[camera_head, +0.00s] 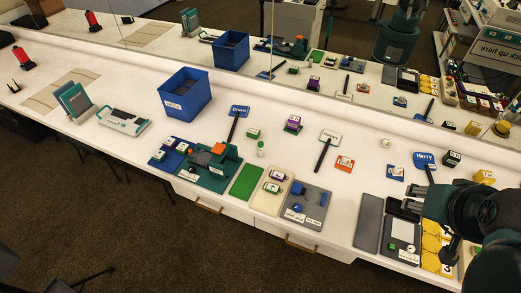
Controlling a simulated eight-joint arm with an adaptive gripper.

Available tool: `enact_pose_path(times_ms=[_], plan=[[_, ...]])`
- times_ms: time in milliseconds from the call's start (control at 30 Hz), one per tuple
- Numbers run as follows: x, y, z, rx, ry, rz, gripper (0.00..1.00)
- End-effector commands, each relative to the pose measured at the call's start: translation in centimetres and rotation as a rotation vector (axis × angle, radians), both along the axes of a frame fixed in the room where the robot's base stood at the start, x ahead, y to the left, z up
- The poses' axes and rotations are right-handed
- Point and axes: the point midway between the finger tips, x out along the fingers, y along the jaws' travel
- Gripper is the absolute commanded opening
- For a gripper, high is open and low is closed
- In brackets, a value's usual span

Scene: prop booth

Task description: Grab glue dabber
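A small upright white-and-green bottle (261,149) stands on the white counter left of centre, right of the teal fixture. It may be the glue dabber, but it is too small to be sure. My gripper (432,203) is dark and at the right, over the counter near the yellow pieces and well away from the bottle. Its fingertips are too dark and foreshortened to show whether they are open. Part of the right end of the counter is hidden behind my arm.
A blue bin (185,95) stands behind a teal fixture (210,166). A green mat (245,182), a grey tray (303,205), several small blocks and signs on dark handles (322,155) surround the bottle. A mirror along the back repeats the counter. Bare counter lies around the bottle.

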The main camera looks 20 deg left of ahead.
Motion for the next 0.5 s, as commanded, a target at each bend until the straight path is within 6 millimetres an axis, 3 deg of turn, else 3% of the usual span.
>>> enact_pose_path(times_ms=[267, 500], plan=[[1.4, 1.0, 0.7, -0.012, 0.019, 0.041, 0.33], [4.0, 3.0, 1.7, -0.038, 0.059, 0.122, 0.33]])
